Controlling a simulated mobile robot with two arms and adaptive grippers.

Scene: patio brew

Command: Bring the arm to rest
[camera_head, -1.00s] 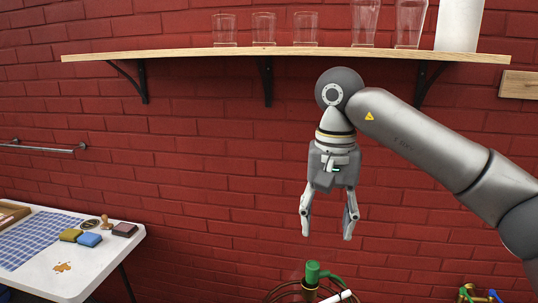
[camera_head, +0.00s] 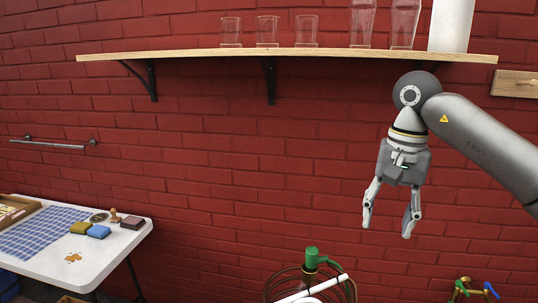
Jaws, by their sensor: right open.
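My right gripper (camera_head: 390,218) hangs in the air in front of the red brick wall, pointing down. Its two fingers are apart with nothing between them. Its arm comes in from the right edge, below the wooden shelf. My left gripper is not in view.
A wooden shelf (camera_head: 200,55) holds several clear glasses (camera_head: 267,32) and a white cylinder (camera_head: 451,25). Below stand a green-topped fitting (camera_head: 312,258) with coiled hose and coloured valves (camera_head: 478,290). A white table (camera_head: 115,255) at left holds a checked cloth (camera_head: 42,233) and sponges (camera_head: 98,231).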

